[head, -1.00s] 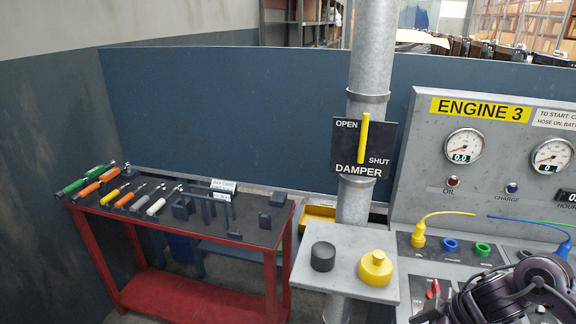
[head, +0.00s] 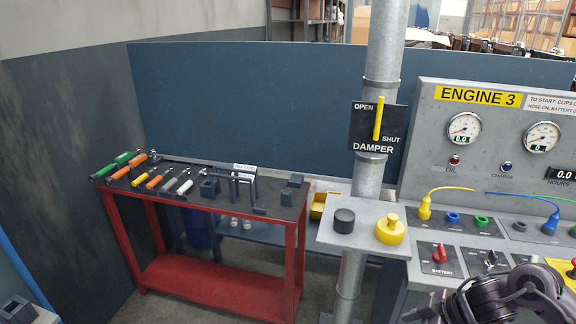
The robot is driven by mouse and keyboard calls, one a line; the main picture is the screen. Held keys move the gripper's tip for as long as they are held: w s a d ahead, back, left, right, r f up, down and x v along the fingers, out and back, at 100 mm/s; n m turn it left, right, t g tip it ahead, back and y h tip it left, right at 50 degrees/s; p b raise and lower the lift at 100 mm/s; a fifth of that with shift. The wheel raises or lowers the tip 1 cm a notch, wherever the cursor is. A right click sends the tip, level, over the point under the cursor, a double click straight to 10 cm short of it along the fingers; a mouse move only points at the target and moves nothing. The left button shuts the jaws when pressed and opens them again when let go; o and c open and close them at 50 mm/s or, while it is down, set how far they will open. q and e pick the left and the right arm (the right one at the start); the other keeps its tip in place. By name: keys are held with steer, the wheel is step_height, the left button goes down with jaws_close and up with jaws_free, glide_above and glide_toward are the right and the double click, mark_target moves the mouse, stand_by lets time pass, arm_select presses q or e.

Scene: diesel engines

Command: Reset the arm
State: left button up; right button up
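My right arm comes in at the lower right corner, and its dark, bulky end (head: 505,296) shows in front of the engine panel. Its fingertips cannot be made out, so I cannot tell whether that gripper is open or shut. I see nothing held there. My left gripper is not in view.
A red tool bench (head: 215,286) with several coloured-handled tools stands at the left. A pipe with a damper plate (head: 362,128) and a small shelf (head: 375,242) holding black and yellow caps stands mid-view. The Engine 3 panel (head: 500,180) is at right.

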steer(key=w+f+m+t+b, duration=0.1)
steer(key=w+f+m, duration=0.1)
steer(key=f, duration=0.8)
steer(key=w+f+m+t+b, duration=0.1)
steer(key=w+f+m+t, duration=0.15)
steer(key=f, duration=0.75)
steer(key=s+d+f+m+h+b, duration=0.15)
steer(key=s+f, duration=0.35)
steer(key=f, duration=0.7)
steer(key=s+f+m+g+h, duration=0.2)
steer(key=s+f+m, duration=0.1)
steer(key=s+f, duration=1.1)
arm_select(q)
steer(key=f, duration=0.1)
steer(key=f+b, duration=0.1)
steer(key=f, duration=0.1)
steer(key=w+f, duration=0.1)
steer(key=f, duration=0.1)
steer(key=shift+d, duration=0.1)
arm_select(e)
steer(key=s+a+f+g+h, duration=0.1)
steer(key=s+f, duration=0.3)
steer(key=s, duration=0.7)
steer(key=s+a+f+g+h, duration=0.1)
steer(key=s+a+f+g, duration=0.2)
steer(key=s, duration=0.7)
steer(key=shift+s+f, duration=0.4)
steer(key=shift+f, duration=0.55)
